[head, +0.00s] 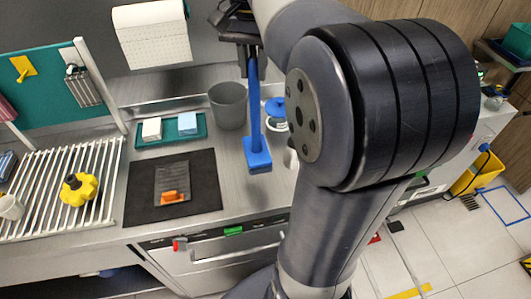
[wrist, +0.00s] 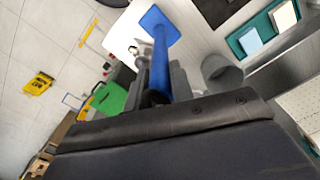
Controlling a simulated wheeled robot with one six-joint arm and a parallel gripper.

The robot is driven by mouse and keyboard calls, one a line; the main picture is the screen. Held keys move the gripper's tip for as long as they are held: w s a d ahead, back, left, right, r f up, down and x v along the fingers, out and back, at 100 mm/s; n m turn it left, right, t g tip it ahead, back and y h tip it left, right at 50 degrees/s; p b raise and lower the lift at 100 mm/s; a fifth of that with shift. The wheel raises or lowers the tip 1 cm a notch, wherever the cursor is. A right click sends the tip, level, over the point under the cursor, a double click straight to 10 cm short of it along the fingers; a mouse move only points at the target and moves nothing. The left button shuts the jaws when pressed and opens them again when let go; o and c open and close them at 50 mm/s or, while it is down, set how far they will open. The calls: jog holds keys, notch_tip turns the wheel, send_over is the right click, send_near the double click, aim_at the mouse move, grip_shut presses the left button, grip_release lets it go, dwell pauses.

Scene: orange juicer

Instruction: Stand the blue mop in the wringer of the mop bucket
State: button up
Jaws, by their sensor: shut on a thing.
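My gripper (head: 240,32) is at the top middle of the head view, shut on the upper handle of the blue mop (head: 257,155). The mop hangs nearly upright, its flat blue head down, in front of the steel counter. I cannot tell the gap between its head and the counter. In the wrist view the blue mop (wrist: 159,26) extends away from the dark jaws (wrist: 158,97). A yellow bucket (head: 478,175) with a dark top part stands on the floor at the far right. It appears to be the mop bucket; its wringer is not clear.
A grey bin (head: 228,105), a teal tray (head: 172,130) with two blocks, a black mat (head: 140,195) and a white rack (head: 40,220) are on the counter. A light cabinet (head: 475,135) stands beside the yellow bucket. A blue outline (head: 500,203) marks open tiled floor.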

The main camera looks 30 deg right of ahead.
notch_tip(320, 180, down, 10)
dwell(0.5)
jog(key=o, duration=0.9)
notch_tip(320, 180, up, 12)
jog(key=shift+f, duration=0.25)
jog(key=shift+o, duration=0.6)
jog(key=shift+r, duration=0.3)
